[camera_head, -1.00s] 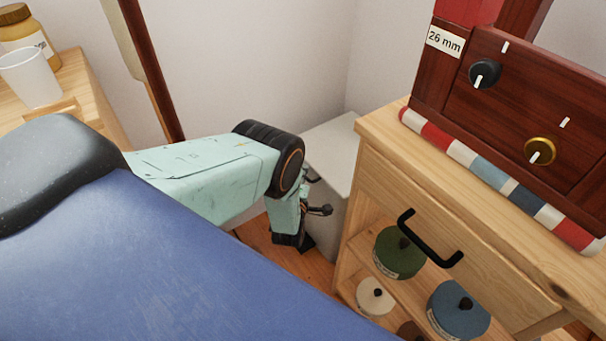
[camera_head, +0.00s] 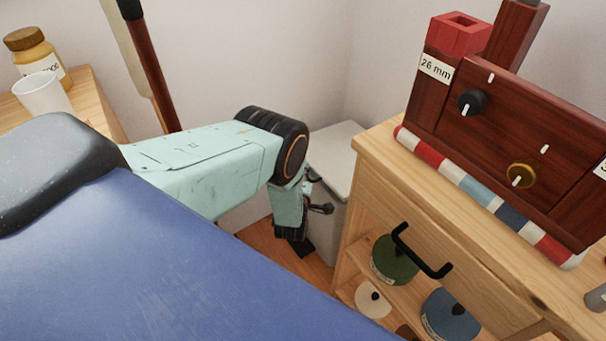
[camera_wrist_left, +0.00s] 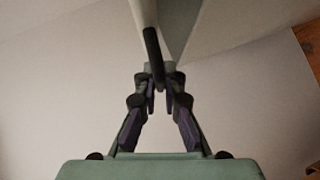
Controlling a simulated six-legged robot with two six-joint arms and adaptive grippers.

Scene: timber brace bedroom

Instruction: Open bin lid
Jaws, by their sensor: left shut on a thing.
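The bin is a pale grey box with a flat light lid (camera_head: 336,155), standing on the floor between the wall and the wooden cabinet. My left gripper (camera_head: 318,207) is at the bin's near left side, partly hidden by my own arm. In the left wrist view its two fingers (camera_wrist_left: 160,84) close around the lower end of a thin black handle (camera_wrist_left: 153,52) on the pale bin. The gripper is shut on that handle. I cannot tell whether the lid is raised. My right gripper is out of view.
The wooden cabinet (camera_head: 372,150) stands close to the bin's right, with a black drawer handle (camera_head: 420,252) and round weights on its shelf. A blue surface (camera_head: 140,270) fills the lower left. A white cup (camera_head: 43,95) and a jar (camera_head: 36,58) stand at the upper left.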

